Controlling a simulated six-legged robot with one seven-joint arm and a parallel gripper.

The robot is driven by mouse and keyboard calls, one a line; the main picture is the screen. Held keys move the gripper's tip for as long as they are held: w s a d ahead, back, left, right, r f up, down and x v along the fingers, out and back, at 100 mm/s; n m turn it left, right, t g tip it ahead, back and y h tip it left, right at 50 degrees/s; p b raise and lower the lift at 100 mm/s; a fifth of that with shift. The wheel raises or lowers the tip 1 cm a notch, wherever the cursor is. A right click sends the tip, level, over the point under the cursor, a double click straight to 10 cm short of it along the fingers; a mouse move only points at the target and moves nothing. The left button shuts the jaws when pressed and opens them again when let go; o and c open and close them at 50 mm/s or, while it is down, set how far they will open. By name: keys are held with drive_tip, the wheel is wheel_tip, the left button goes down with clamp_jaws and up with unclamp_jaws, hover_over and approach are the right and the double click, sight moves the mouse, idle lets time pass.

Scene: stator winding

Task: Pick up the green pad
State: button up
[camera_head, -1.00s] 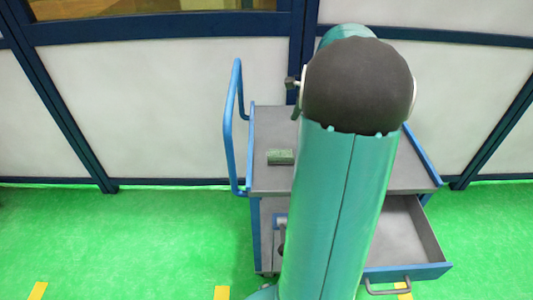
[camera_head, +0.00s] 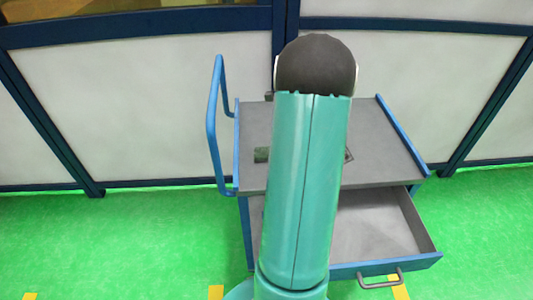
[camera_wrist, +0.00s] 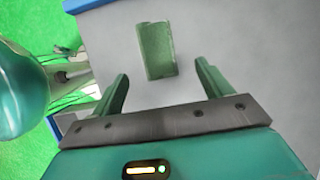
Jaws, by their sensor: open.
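The green pad (camera_wrist: 157,51) is a small block lying on the grey cart top, and in the wrist view it stands upright in the picture beyond my fingertips. In the head view the pad (camera_head: 262,155) shows at the left part of the cart top, its right side partly hidden by my arm. My gripper (camera_wrist: 160,80) is open and empty, its two green fingers apart, with the pad roughly in line with the gap between them. Whether the fingertips are at the pad's height I cannot tell. My arm hides the gripper in the head view.
The cart top (camera_head: 385,150) has blue edges and a blue handle (camera_head: 212,125) on the left. An open drawer (camera_head: 375,235) sticks out below it at the front right. A panelled wall (camera_head: 140,110) stands behind. Green floor lies around the cart.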

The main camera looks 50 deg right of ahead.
sight(260, 153)
drive_tip(key=x, duration=0.6)
drive_tip(key=shift+w+a, duration=0.15)
drive_tip(key=shift+a, duration=0.2)
drive_tip(key=shift+f, duration=0.2)
drive_tip(key=shift+f, duration=0.25)
drive_tip(key=shift+c, duration=0.2)
drive_tip(key=c, duration=1.1)
drive_tip(key=shift+r, duration=0.1)
